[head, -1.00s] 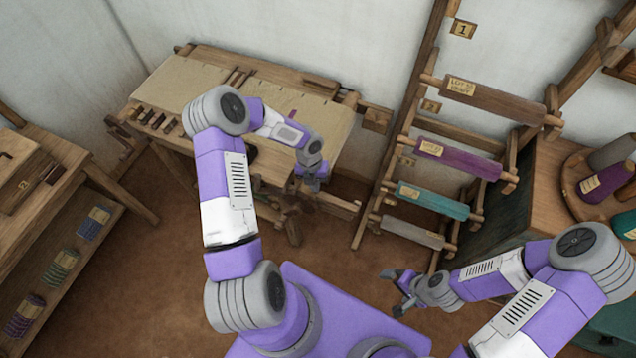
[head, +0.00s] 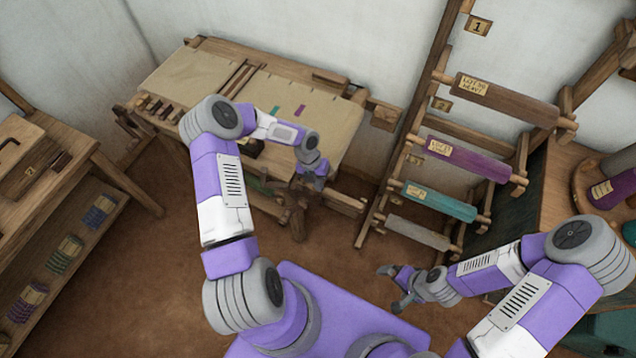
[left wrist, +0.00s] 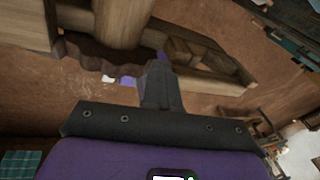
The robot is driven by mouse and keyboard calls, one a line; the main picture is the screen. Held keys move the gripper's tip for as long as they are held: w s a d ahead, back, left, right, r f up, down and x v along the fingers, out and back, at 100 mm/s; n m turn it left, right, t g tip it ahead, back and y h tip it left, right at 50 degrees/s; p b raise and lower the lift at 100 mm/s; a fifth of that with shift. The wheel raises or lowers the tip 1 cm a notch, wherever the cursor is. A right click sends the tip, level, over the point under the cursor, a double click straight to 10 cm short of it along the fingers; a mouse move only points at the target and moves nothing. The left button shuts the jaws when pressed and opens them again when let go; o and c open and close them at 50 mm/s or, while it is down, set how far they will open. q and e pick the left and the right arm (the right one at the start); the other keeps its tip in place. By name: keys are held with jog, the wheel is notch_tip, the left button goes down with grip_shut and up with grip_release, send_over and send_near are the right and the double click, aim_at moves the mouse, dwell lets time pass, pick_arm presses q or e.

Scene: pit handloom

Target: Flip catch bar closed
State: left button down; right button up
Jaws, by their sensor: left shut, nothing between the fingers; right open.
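The wooden handloom (head: 345,120) stands ahead, with cream cloth stretched across its top. My left gripper (head: 314,181) is at the loom's front right corner, beside the wooden beam end. It is shut and empty. In the left wrist view, its closed fingers (left wrist: 160,85) point at a dark toothed wooden wheel (left wrist: 95,52) on a round beam (left wrist: 122,22). Wooden pieces lie just beyond the fingertips; I cannot tell which is the catch bar, or whether the fingers touch it. My right gripper (head: 392,285) is open and empty, over the floor.
A rack with several cloth rolls (head: 468,160) stands right of the loom. A wooden bench (head: 75,150) with spools below is at the left. A round tray (head: 590,195) with spools is at the far right. Brown floor (head: 130,270) lies open between.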

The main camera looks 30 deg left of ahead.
pick_arm(q)
jog(key=shift+r, duration=0.15)
jog(key=shift+w+r+p, duration=0.1)
jog(key=shift+r+p, duration=0.2)
jog(key=shift+w+a+r, duration=0.15)
jog(key=shift+a+r, duration=0.6)
jog(key=shift+a, duration=1.05)
jog(key=shift+w+a+r, duration=0.15)
jog(key=shift+a+r, duration=0.55)
jog(key=shift+a, duration=1.05)
jog(key=shift+w+a+r, duration=0.15)
jog(key=shift+a+r, duration=0.6)
jog(key=shift+a, duration=1.05)
